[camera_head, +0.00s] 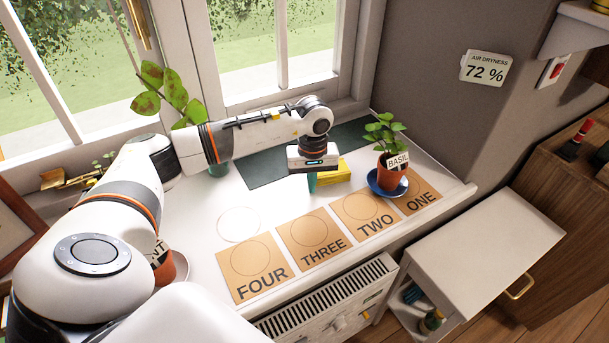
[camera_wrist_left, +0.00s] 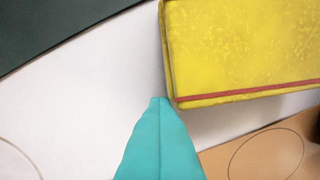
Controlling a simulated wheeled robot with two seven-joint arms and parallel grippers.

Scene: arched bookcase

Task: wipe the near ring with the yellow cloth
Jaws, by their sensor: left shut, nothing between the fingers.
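The yellow cloth (camera_head: 338,172) lies folded on the white sill, partly hidden behind my left gripper (camera_head: 312,187). In the left wrist view the cloth (camera_wrist_left: 245,50) is a thick yellow block with a red band along its lower edge. My left gripper's teal fingers (camera_wrist_left: 160,102) are shut and empty, with their tips beside the cloth's lower left corner; I cannot tell whether they touch it. A faint ring (camera_head: 239,207) is on the white sill behind card FOUR. Part of a ring outline (camera_wrist_left: 38,168) shows at the wrist view's lower left. My right gripper is not in view.
Cards FOUR (camera_head: 260,283), THREE (camera_head: 318,250), TWO (camera_head: 376,226) and ONE (camera_head: 424,204) line the front edge. The basil pot (camera_head: 392,178) stands on a blue saucer to the right. A dark green mat (camera_head: 262,169) lies behind. Another pot (camera_head: 165,270) is partly hidden by my left arm.

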